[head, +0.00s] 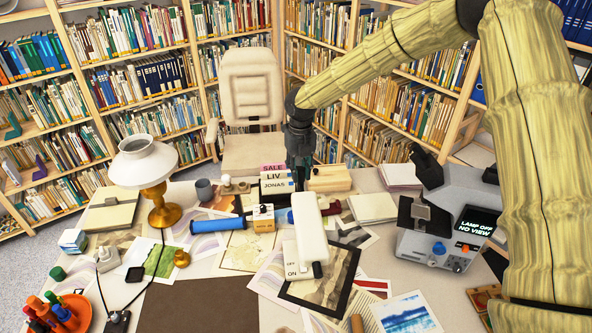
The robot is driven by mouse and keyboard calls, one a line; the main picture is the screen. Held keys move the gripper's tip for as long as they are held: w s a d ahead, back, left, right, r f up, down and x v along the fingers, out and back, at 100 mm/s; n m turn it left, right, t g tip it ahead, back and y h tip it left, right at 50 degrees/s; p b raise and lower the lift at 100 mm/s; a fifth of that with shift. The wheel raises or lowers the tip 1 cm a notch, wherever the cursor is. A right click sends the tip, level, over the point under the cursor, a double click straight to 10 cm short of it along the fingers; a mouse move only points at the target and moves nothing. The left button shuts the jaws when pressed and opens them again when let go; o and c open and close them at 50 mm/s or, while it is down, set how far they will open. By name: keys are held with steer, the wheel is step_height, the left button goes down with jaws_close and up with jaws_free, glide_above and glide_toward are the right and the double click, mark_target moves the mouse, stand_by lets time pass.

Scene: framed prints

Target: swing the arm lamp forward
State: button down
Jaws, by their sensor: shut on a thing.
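The arm lamp (309,232) seems to be the long white head over the middle of the desk, its near end toward me above the prints. Its joints and base are hidden or too small to make out. My gripper (299,176) points down at the far end of this white head, between the stacked labelled boxes and a wooden block. Its dark fingers are shut, apparently on the lamp's far end; the exact contact is too small to see clearly.
A brass table lamp (161,203) stands at left, a grey viewer (438,235) reading "LAMP OFF NO VIEW" at right. The labelled boxes (275,184) and wooden block (328,179) crowd my gripper. Framed prints (323,278) lie under the lamp head. The dark mat (198,306) is clear.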

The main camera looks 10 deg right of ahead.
steer(key=shift+s+d+f, duration=0.1)
steer(key=shift+s+f, duration=0.5)
steer(key=shift+f, duration=0.1)
steer(key=c, duration=1.3)
jaws_free()
steer(key=shift+o, duration=0.5)
steer(key=shift+w+d+f, duration=0.1)
steer(key=shift+w, duration=0.15)
steer(key=shift+w+r, duration=0.1)
steer(key=shift+r, duration=0.1)
steer(key=shift+s+r, duration=0.2)
step_height(320, 180, up, 12)
steer(key=shift+w+r, duration=0.1)
steer(key=shift+w, duration=0.2)
